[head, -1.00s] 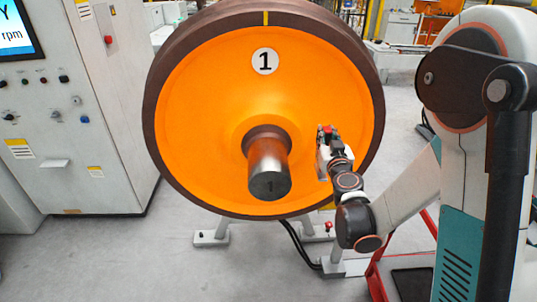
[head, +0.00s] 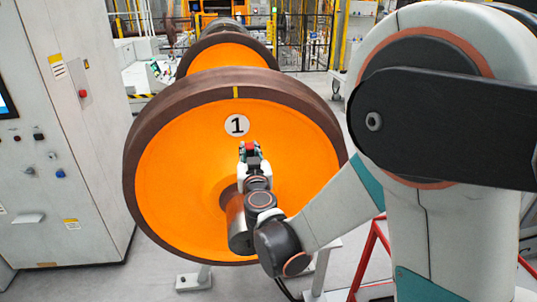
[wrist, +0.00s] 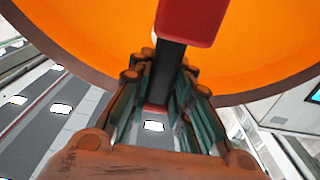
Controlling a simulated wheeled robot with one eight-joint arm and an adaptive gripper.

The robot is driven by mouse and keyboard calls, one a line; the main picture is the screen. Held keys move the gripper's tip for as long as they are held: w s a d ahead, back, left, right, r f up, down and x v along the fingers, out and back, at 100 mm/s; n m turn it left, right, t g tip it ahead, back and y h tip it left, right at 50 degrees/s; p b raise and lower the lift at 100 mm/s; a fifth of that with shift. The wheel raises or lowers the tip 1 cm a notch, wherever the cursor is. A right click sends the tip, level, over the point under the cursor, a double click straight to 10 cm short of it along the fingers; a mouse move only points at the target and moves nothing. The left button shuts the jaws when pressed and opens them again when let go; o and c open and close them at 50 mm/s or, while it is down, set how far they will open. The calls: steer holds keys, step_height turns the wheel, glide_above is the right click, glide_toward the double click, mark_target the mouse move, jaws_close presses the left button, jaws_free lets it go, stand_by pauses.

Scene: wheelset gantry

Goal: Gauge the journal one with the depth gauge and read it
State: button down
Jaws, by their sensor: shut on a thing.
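The orange wheel (head: 175,165), with a brown rim and a white disc marked 1, faces me in the head view. Its steel journal (head: 237,232) juts toward me below the wheel's middle and is partly hidden by my wrist. My gripper (head: 250,157) is above the journal in the picture, in front of the wheel face. It is shut on a red and black tool, likely the depth gauge (head: 250,147). The gauge (wrist: 188,22) is large in the wrist view, between the fingers (wrist: 162,85). Its reading is not visible. I cannot tell whether it touches the wheel or journal.
A grey control cabinet (head: 75,150) with buttons stands close at the left. A second orange wheel (head: 225,55) is behind the first. A red frame (head: 368,255) stands at lower right. Open floor (head: 150,270) shows between cabinet and wheel.

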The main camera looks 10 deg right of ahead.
steer(key=a+r, duration=0.1)
steer(key=a+r+p, duration=0.1)
steer(key=shift+s+a+r, duration=0.25)
steer(key=shift+s+r, duration=0.15)
steer(key=shift+f, duration=0.15)
steer(key=shift+f+b, duration=2.55)
steer(key=shift+f, duration=0.1)
steer(key=shift+f+b, duration=2.25)
steer(key=shift+b, duration=0.1)
steer(key=shift+r, duration=0.2)
stand_by(0.7)
